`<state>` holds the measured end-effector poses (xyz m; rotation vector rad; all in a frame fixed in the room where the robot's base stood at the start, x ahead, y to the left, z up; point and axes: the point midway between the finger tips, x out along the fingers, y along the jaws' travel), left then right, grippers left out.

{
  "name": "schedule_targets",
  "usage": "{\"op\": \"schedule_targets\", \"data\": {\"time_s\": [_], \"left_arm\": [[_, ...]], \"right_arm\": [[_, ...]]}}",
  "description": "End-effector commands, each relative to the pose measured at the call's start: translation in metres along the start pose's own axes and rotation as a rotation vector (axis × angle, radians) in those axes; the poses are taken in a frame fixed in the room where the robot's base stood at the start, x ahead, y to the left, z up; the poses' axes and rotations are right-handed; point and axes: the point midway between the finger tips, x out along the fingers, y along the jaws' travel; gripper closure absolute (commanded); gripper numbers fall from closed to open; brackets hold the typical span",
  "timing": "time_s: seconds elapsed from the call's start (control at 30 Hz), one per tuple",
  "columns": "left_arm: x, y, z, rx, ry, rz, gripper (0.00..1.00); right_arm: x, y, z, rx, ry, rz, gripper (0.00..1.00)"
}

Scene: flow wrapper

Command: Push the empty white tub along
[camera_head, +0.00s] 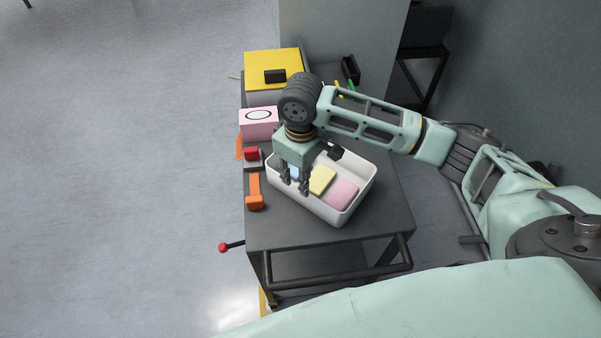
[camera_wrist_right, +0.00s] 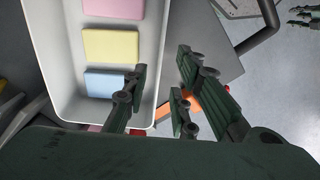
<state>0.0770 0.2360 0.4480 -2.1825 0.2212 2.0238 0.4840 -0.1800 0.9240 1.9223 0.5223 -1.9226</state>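The white tub (camera_head: 357,196) stands on the dark cart and is not empty. It holds a pink block (camera_head: 341,193), a yellow block (camera_head: 321,180) and a light blue block (camera_wrist_right: 105,84), which is mostly hidden by my gripper in the head view. My right gripper (camera_head: 295,186) points down over the tub's left long wall. In the right wrist view its fingers (camera_wrist_right: 160,80) are apart, with the tub's rim (camera_wrist_right: 161,45) between them and nothing else held. Contact with the wall is unclear. Dark fingers at the right wrist view's top right look like my left gripper (camera_wrist_right: 304,17).
The cart top (camera_head: 383,215) is bare in front of the tub. A pink box (camera_head: 259,130), a yellow-topped box (camera_head: 265,63), a red button (camera_head: 251,153) and an orange tool (camera_head: 254,190) line its left side. A red-knobbed lever (camera_head: 223,247) sticks out leftward.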

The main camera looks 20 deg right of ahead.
Motion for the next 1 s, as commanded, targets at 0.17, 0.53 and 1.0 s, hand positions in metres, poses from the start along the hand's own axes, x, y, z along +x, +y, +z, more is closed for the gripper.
{"op": "schedule_targets", "data": {"time_s": [0.17, 0.53, 1.0], "left_arm": [[-0.003, -0.001, -0.005, 0.001, 0.007, -0.001, 0.77], [-0.009, -0.002, -0.015, 0.001, 0.023, -0.002, 0.77], [-0.009, -0.002, -0.013, 0.0, 0.018, -0.002, 0.77]], "right_arm": [[0.017, -0.001, 0.001, 0.001, -0.005, -0.002, 0.75], [0.068, -0.001, 0.001, 0.0, -0.003, -0.001, 0.75], [0.077, 0.0, 0.001, -0.001, 0.0, 0.001, 0.79]]}}
